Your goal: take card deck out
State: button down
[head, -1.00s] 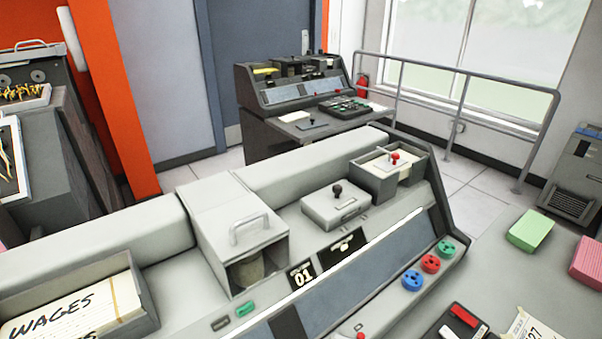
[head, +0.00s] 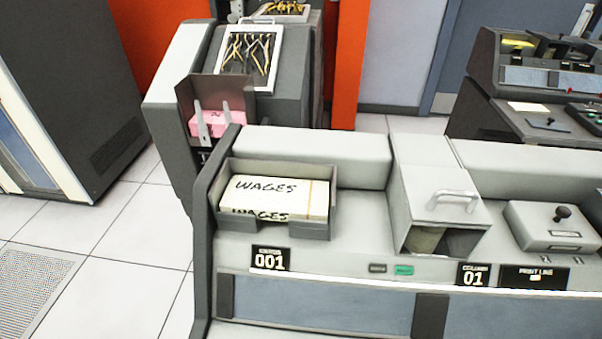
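A cream card deck (head: 290,190) marked "WAGES" lies in an open grey tray (head: 322,231) at the left end of the machine's top. A band runs around the deck near its right end. The tray has walls around the deck, with a gap in the front wall where the deck's front face shows. A pink card deck (head: 216,123) sits in a dark holder on another machine behind, at the upper left. My gripper is not in view.
Right of the tray stands a grey box (head: 430,190) with a handle and an open front. A block with a dark knob (head: 562,213) is at the right. A "001" counter (head: 270,258) sits before the tray. Open floor (head: 90,300) lies to the left.

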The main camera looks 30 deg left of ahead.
aim_at(278, 198)
jog(key=j+u, duration=0.25)
jog(key=u, duration=0.15)
jog(key=j+u, duration=0.25)
jog(key=u, duration=0.15)
jog(key=j+u, duration=0.25)
jog(key=u, duration=0.15)
jog(key=i, duration=0.05)
